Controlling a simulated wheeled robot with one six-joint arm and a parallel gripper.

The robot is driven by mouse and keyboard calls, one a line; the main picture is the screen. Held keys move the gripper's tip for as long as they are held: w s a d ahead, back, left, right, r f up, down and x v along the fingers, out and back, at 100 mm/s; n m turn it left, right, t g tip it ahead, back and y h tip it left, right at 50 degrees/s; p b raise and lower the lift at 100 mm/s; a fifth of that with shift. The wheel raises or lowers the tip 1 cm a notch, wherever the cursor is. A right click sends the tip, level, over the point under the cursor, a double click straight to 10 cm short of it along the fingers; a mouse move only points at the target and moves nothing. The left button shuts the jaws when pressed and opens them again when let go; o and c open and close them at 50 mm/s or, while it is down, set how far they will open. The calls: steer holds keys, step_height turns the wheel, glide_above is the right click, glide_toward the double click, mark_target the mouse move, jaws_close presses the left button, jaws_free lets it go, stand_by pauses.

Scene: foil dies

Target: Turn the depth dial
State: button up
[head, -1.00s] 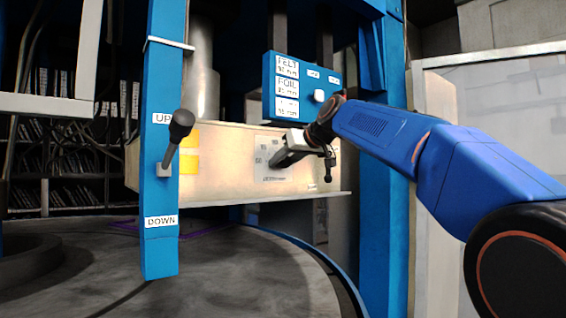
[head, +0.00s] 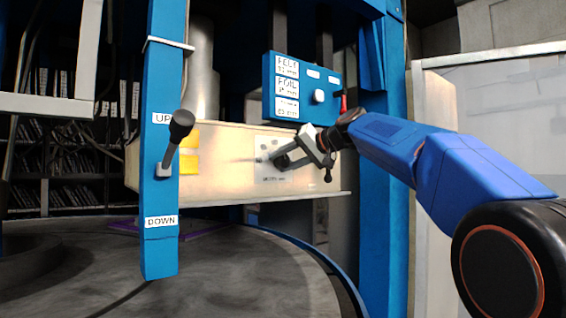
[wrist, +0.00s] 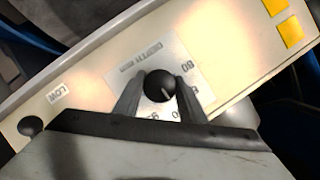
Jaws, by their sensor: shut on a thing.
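The depth dial (wrist: 160,86) is a round black knob with a light pointer line. It sits on a pale plate (wrist: 187,55) printed with numbers and a depth label, on the cream panel. In the wrist view my gripper (wrist: 152,95) has one finger on each side of the knob and is shut on it. In the head view my gripper (head: 283,160) reaches the plate from the right, and the fingers hide most of the dial. Some of the plate's numbers are covered by the fingers.
A black-knobbed lever (head: 175,143) stands on the blue post marked UP and DOWN at left. A round grey table (head: 230,275) lies below. A small black knob (wrist: 31,126) is near a LOW label.

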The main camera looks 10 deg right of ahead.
steer(key=shift+m, duration=0.3)
stand_by(0.4)
steer(key=o, duration=1)
